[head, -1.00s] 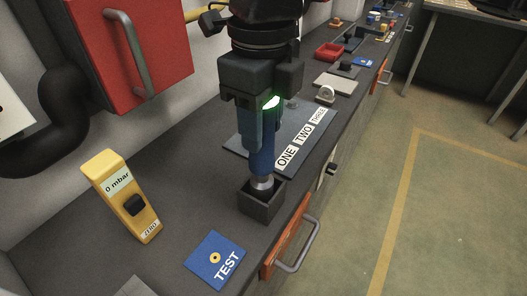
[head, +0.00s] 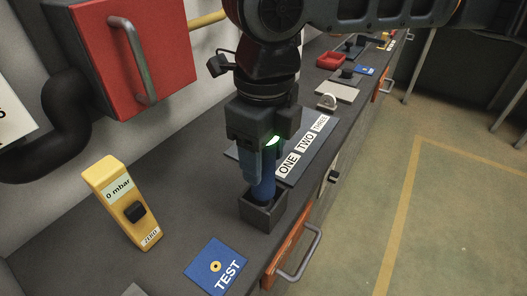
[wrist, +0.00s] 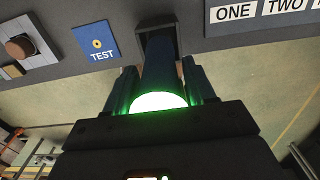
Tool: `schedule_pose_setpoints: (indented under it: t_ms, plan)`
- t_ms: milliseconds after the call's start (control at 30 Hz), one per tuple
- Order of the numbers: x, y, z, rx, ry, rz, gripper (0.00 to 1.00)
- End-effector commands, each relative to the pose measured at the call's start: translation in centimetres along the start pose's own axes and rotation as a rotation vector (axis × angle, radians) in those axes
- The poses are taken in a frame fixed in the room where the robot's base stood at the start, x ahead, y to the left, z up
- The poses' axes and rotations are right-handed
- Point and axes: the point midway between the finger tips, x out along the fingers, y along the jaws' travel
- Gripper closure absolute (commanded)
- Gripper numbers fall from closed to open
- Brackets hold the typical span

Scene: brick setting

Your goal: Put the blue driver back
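The blue driver (head: 264,183) stands upright with its lower end inside the dark square holder (head: 262,215) on the bench. The holder walls hide its tip. My gripper (head: 262,172) is around the driver's upper part, with its fingers pointing down. In the wrist view the driver (wrist: 159,68) lies between the two fingers (wrist: 160,88), which are close along both its sides. The holder (wrist: 157,34) shows beyond it there. A green light glows at the gripper's palm.
A blue TEST plate (head: 217,266) and a yellow 0 mbar gauge (head: 124,204) are left of the holder. A board labelled ONE, TWO, THREE (head: 320,146) lies behind it. A red cabinet (head: 130,55) hangs on the wall. Orange drawers with handles line the bench front.

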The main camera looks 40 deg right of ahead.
Motion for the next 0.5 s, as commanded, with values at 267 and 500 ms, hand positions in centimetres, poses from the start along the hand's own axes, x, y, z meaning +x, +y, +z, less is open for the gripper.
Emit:
schedule_pose_setpoints:
  t_ms: [267,500]
  plan:
    - [0.0,0.0,0.0,0.0,0.0,0.0,0.34]
    - [-1.3,0.0,0.1,0.0,-0.002,-0.001,0.34]
